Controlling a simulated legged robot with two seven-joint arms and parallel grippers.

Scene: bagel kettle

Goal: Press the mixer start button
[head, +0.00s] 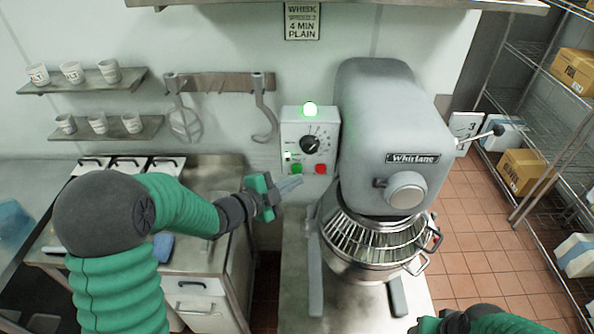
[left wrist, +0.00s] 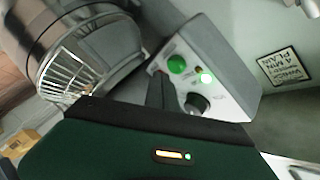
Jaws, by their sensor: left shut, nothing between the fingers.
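The grey mixer (head: 385,130) stands upright with a bowl and a wire guard (head: 375,235) below its head. Its control box (head: 310,135) is on the wall side, left of the mixer. The box has a lit green lamp (head: 310,109), a black dial (head: 309,145), a green button (head: 296,169) and a red button (head: 320,169). My left gripper (head: 289,185) is shut and empty, just below the green button. In the left wrist view, the finger (left wrist: 161,95) points at the box near the large green button (left wrist: 177,64). I cannot tell whether it touches. My right gripper (head: 455,322) shows only partly at the bottom edge.
Shelves with cups (head: 85,80) and a rack with hanging tools (head: 215,83) are on the wall at left. A counter with drawers (head: 200,290) is below. Wire shelving with boxes (head: 525,170) stands at right. A sign (head: 302,20) hangs above.

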